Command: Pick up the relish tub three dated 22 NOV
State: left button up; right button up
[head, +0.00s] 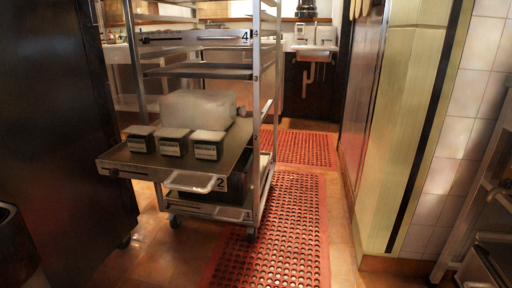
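Three dark tubs with pale lids and white labels stand in a row on the pulled-out shelf (122,158) marked 2 of a metal rack. They are the left tub (140,143), the middle tub (173,147) and the right tub (208,150). The label writing is too small to read, so I cannot tell which one is dated 22 NOV. Neither of my grippers shows in the head view.
A large translucent container (198,108) sits behind the tubs. The wheeled rack (265,130) has shelves above and below. A red perforated mat (275,235) covers the aisle to its right. A dark cabinet (60,130) stands left, a pale wall panel (405,120) right.

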aim_at(209, 146)
jog(key=z, duration=1.05)
jog(key=i, duration=1.3)
jog(key=u, duration=0.9)
